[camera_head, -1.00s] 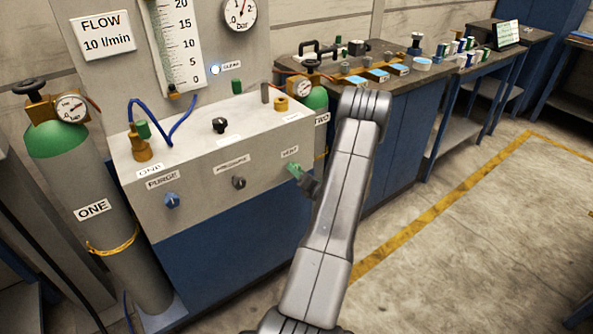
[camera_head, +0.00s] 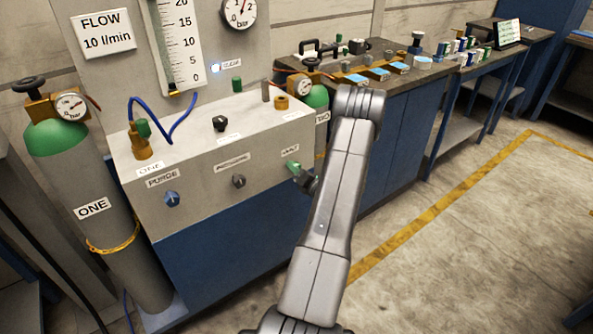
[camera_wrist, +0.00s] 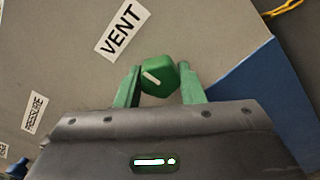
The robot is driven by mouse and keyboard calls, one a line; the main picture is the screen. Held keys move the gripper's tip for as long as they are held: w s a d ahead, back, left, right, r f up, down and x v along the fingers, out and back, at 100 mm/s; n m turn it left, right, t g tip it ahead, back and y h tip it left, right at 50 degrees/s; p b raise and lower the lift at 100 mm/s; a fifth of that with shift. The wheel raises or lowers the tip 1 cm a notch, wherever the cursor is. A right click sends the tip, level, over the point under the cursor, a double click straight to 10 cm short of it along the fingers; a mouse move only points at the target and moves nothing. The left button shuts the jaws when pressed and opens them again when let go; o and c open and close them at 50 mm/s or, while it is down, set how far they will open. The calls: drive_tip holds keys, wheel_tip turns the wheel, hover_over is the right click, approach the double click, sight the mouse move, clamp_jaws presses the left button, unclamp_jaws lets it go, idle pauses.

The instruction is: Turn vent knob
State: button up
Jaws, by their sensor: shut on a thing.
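The green vent knob (camera_wrist: 159,77) sits on the panel front below the VENT label (camera_wrist: 122,31) in the wrist view. A pale mark on its face runs at a slant. My gripper (camera_wrist: 159,88) has its green fingers on either side of the knob and is shut on it. In the head view my gripper (camera_head: 296,169) meets the right end of the panel's front face, and the knob is hard to tell from the green fingers there.
The panel also carries a blue purge knob (camera_head: 172,198) and a dark pressure knob (camera_head: 239,181). Gas cylinder ONE (camera_head: 90,200) stands at the left. A workbench (camera_head: 400,95) with small parts stands behind my arm. The floor at the right is clear.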

drive_tip(key=shift+f+b, duration=0.15)
drive_tip(key=shift+b, duration=0.15)
drive_tip(key=n+b, duration=0.2)
drive_tip(key=b, duration=0.1)
drive_tip(key=n+b, duration=0.2)
drive_tip(key=shift+f, duration=0.25)
drive_tip(key=n+b, duration=0.5)
drive_tip(key=b, duration=0.2)
drive_tip(key=shift+n+b, duration=0.3)
drive_tip(key=shift+b, duration=0.1)
drive_tip(key=n+b, duration=0.4)
drive_tip(key=b, duration=0.2)
drive_tip(key=shift+d, duration=0.1)
drive_tip(key=n+b, duration=0.1)
drive_tip(key=b, duration=0.1)
drive_tip(key=n+b, duration=0.1)
drive_tip(key=n, duration=0.1)
drive_tip(key=shift+r+b, duration=0.25)
drive_tip(key=shift+b, duration=0.15)
drive_tip(key=shift+r+n, duration=0.1)
drive_tip(key=shift+n, duration=0.2)
drive_tip(key=o, duration=1)
